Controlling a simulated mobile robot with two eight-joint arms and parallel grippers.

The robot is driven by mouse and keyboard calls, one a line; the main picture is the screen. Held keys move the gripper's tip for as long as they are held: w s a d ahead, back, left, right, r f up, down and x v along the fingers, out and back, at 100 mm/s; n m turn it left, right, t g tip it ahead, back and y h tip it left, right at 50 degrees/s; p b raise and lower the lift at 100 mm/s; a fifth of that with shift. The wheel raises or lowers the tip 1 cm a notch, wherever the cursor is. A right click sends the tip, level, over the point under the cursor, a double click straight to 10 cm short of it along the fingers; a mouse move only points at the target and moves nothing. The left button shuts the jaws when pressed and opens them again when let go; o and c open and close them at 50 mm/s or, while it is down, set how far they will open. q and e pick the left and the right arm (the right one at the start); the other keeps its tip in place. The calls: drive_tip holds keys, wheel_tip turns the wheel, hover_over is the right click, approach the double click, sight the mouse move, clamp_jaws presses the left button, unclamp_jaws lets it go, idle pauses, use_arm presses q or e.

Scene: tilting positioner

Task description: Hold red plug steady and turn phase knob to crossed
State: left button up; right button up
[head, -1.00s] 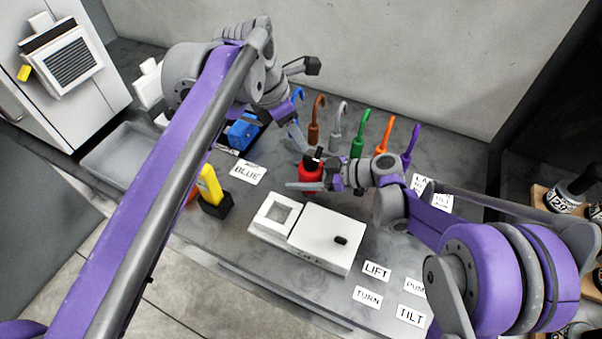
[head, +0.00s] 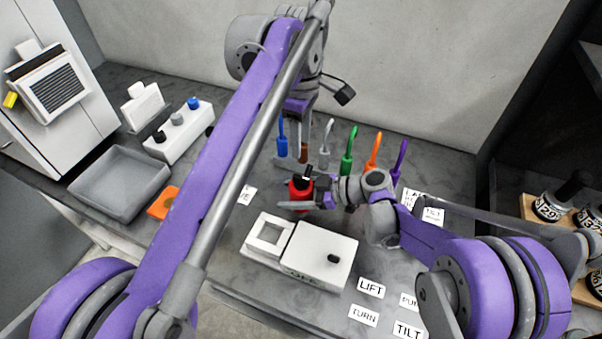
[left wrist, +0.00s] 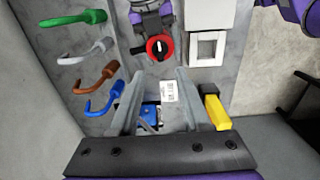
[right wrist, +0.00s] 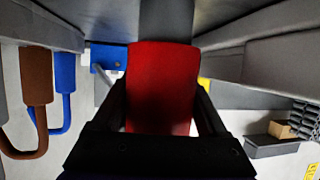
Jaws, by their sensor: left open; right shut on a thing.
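The red plug (head: 299,191) stands upright on the bench; a black knob (left wrist: 159,47) with a pale pointer mark shows on its top in the left wrist view. The frames do not confirm that this is the phase knob. My right gripper (head: 308,203) is shut on the red plug from the side. The plug's red body fills the middle of the right wrist view (right wrist: 160,85). My left gripper (left wrist: 157,80) is open, above and behind the plug, and apart from it. In the head view its fingers are partly hidden among the hooked plugs.
A row of coloured hooked plugs, including a green one (head: 347,163), stands behind. A white box (head: 312,245) with a small black knob (head: 333,258) is in front. A white block (head: 190,140) with several knobs and a grey tray (head: 120,182) are at left.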

sight(301, 177)
use_arm(q)
wheel_tip(301, 177, down, 11)
drive_tip(key=shift+f, duration=0.15)
idle(0.4)
clamp_jaws()
